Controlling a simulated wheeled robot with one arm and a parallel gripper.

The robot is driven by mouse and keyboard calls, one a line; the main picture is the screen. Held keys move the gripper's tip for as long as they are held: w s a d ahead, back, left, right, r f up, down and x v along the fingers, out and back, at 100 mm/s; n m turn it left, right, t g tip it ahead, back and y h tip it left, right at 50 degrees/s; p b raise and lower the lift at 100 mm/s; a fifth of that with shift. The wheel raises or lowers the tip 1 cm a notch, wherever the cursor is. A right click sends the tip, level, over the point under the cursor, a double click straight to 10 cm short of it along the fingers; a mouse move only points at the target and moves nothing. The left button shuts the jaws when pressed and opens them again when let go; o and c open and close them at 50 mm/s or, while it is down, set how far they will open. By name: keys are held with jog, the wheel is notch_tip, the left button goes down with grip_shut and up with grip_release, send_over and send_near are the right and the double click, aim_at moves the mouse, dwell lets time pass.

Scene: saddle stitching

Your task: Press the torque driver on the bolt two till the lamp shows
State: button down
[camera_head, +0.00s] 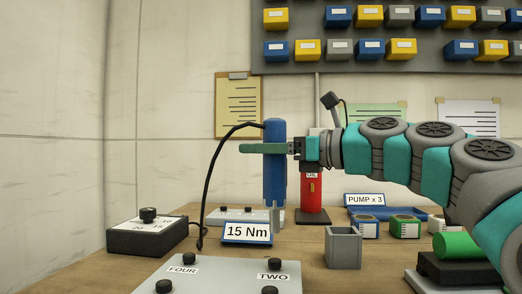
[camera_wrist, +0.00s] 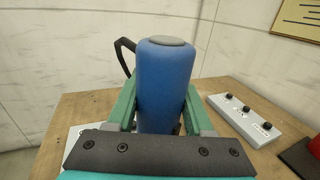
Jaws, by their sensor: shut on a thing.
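The torque driver (camera_head: 274,185) is a blue upright cylinder with a black cable. My gripper (camera_head: 268,148) has its green fingers shut around the driver's upper part. In the wrist view the driver (camera_wrist: 167,85) stands between both fingers (camera_wrist: 160,108). The grey bolt plate (camera_head: 225,275) lies at the front, with black bolts and labels FOUR and TWO (camera_head: 273,277). A lit lamp is not visible.
A black dial box (camera_head: 147,238) stands at left. Another grey plate (camera_head: 228,215) with black knobs lies behind the driver, also in the wrist view (camera_wrist: 245,118). A red oil can (camera_head: 312,200), an open grey box (camera_head: 343,248) and several small tins (camera_head: 405,228) stand to the right.

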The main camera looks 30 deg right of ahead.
jog(key=shift+f+b, duration=1.75)
jog(key=shift+f, duration=0.95)
jog(key=shift+f+p, duration=0.2)
jog(key=shift+p, duration=0.4)
dwell(1.0)
notch_tip(320, 180, up, 6)
jog(key=p, duration=0.5)
jog(key=shift+r, duration=0.2)
dwell(0.4)
